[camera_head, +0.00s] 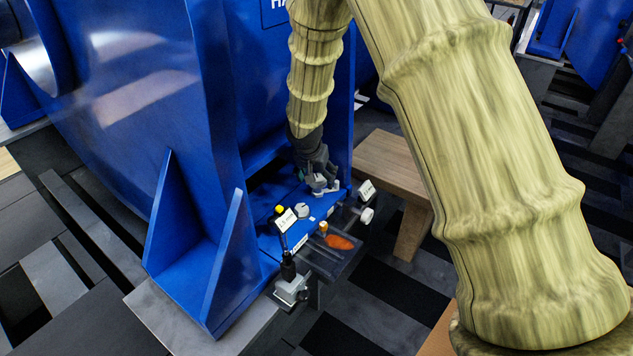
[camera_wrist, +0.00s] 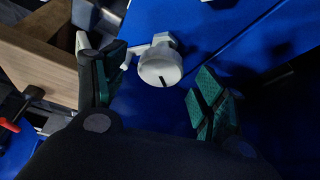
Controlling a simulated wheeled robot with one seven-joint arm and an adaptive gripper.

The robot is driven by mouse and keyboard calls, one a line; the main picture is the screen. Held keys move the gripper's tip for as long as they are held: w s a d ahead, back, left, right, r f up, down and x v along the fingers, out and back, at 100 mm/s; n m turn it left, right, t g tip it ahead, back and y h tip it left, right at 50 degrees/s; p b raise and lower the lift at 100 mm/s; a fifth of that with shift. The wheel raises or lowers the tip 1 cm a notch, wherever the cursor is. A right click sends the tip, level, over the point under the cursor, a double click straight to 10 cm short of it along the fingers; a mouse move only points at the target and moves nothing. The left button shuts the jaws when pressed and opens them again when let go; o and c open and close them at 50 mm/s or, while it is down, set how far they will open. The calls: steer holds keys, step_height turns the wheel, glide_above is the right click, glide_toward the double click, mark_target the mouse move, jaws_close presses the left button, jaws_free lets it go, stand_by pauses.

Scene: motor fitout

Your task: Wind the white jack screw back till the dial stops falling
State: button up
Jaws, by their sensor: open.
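My gripper (camera_head: 320,184) is over the far end of the blue motor foot (camera_head: 262,240), its fingers pointing down. In the wrist view my gripper (camera_wrist: 158,92) is open, with dark green pads left and right. A white round head with a black mark (camera_wrist: 160,68) lies between the pads, apart from both; it looks like a screw head, with a white arm and block beside it. I cannot tell for certain that it is the jack screw. Another white knob (camera_head: 367,215) sticks out at the plate's right edge. No dial face can be read.
A white bolt head (camera_head: 302,211), white tags (camera_head: 285,220) and an orange-handled tool (camera_head: 340,242) are near the foot's front. A black post on a grey base (camera_head: 291,290) stands at the corner. A wooden stand (camera_head: 395,165) is to the right. The tall blue housing (camera_head: 140,90) blocks the left.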

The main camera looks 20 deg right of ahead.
steer(key=shift+x, duration=0.85)
steer(key=shift+a, duration=0.1)
steer(key=c, duration=1)
steer(key=shift+c, duration=0.2)
steer(key=shift+r+n, duration=0.1)
steer(key=shift+n, duration=0.2)
